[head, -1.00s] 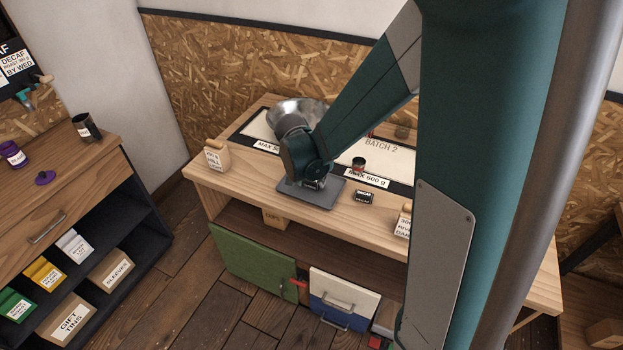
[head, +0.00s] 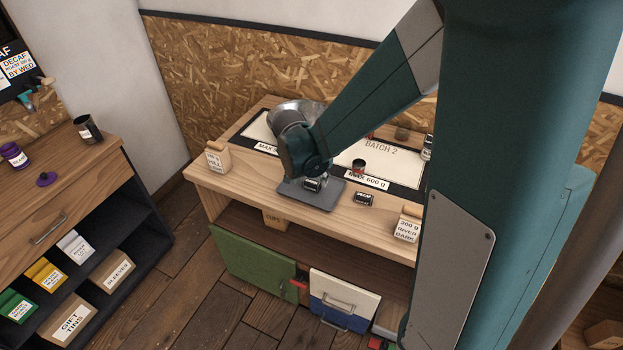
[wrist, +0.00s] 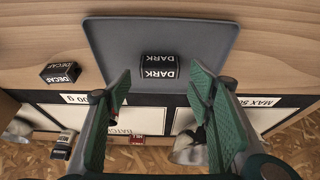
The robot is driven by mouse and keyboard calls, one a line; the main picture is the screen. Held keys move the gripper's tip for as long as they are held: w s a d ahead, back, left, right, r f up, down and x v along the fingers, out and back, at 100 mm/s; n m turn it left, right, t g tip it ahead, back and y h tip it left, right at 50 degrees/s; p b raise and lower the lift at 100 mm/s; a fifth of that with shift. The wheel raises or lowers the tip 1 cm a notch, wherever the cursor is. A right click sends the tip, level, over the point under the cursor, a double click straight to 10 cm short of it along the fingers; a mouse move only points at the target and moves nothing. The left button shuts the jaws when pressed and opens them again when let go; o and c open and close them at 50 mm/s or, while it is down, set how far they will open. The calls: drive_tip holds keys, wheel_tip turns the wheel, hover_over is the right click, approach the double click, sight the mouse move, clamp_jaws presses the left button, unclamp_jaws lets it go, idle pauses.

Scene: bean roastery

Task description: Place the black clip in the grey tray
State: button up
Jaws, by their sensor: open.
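A small black block labelled DARK, which looks like the black clip (wrist: 160,67), lies on the grey tray (wrist: 110,35) in the wrist view. In the head view the black clip (head: 312,184) is on the flat grey tray (head: 327,197), just below my gripper (head: 303,176). My gripper (wrist: 160,82) is open in the wrist view, its two green fingers spread to either side, with nothing held between them. The clip lies just beyond the fingertips, apart from both. A similar black block labelled DECAF (head: 364,199) stands on the wood beside the tray.
A metal bowl (head: 298,110) stands behind my gripper, partly hidden. A labelled bag (head: 218,158) stands at the bench's left end. Bare wood lies in front of the tray.

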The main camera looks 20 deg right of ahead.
drive_tip(key=p+v, duration=0.1)
drive_tip(key=v, duration=0.8)
drive_tip(key=shift+s+r+p, duration=0.15)
drive_tip(key=shift+r+p, duration=0.05)
drive_tip(key=shift+p, duration=0.15)
idle(0.4)
drive_tip(key=s+r+n+t+y, duration=0.1)
drive_tip(key=s+r+n, duration=0.2)
drive_tip(key=s, duration=0.4)
drive_tip(key=s+a+r+n+t+y, duration=0.1)
drive_tip(key=s+r+n, duration=0.2)
drive_tip(key=s, duration=0.5)
drive_tip(key=s+r+n+t+y, duration=0.1)
drive_tip(key=s+r+n+t, duration=0.1)
drive_tip(key=s+r, duration=0.3)
drive_tip(key=s+n, duration=0.1)
drive_tip(key=s, duration=0.1)
drive_tip(key=shift+s+a+r, duration=0.15)
drive_tip(key=shift+s+r, duration=0.1)
drive_tip(key=shift+r, duration=0.05)
